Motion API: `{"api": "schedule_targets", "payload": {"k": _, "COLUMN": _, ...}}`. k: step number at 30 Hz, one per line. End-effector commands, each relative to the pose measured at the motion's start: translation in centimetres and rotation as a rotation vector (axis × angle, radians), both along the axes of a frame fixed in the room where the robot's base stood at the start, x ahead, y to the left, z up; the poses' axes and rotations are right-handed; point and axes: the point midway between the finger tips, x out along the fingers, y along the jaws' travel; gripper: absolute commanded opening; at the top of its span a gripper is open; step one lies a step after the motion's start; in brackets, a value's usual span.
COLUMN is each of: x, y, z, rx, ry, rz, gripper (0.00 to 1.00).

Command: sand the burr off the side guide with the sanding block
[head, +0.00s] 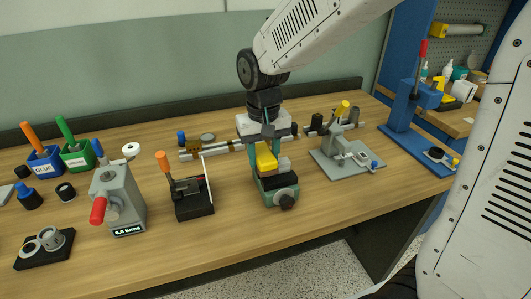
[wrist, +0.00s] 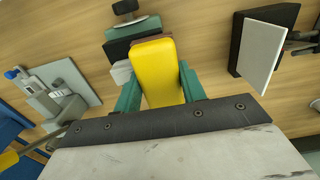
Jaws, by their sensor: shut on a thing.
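My gripper (head: 266,146) points down over the middle of the bench and is shut on a yellow block (head: 266,158), which looks like the sanding block. In the wrist view the yellow block (wrist: 156,72) sits between the two teal fingers (wrist: 188,84). Just below and in front stands a teal bench vise (head: 278,189) with dark jaws. A pale grey piece (head: 284,164) shows at the vise beside the block; it may be the side guide. It also shows partly behind the block in the wrist view (wrist: 121,71). I cannot make out a burr, or whether block and piece touch.
Left of the vise stand a black toggle fixture (head: 194,205) with an upright white plate and a grey crank device (head: 124,202). Right are a grey fixture (head: 345,160) with a yellow handle and a blue press (head: 410,125). Metal bars (head: 222,147) lie behind. The front bench strip is clear.

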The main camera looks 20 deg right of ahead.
Motion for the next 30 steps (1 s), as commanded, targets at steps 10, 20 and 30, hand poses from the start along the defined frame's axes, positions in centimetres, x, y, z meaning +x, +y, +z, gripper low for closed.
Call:
{"api": "schedule_targets", "payload": {"k": 10, "x": 0.0, "y": -2.2, "z": 0.2, "rx": 0.000, "ry": -0.001, "rz": -0.002, "gripper": 0.15}}
{"api": "schedule_targets", "payload": {"k": 20, "x": 0.1, "y": -4.0, "z": 0.1, "rx": 0.000, "ry": -0.002, "rz": -0.003, "gripper": 0.15}}
{"api": "schedule_targets", "payload": {"k": 30, "x": 0.1, "y": -5.6, "z": -0.1, "rx": 0.000, "ry": -0.002, "rz": -0.003, "gripper": 0.15}}
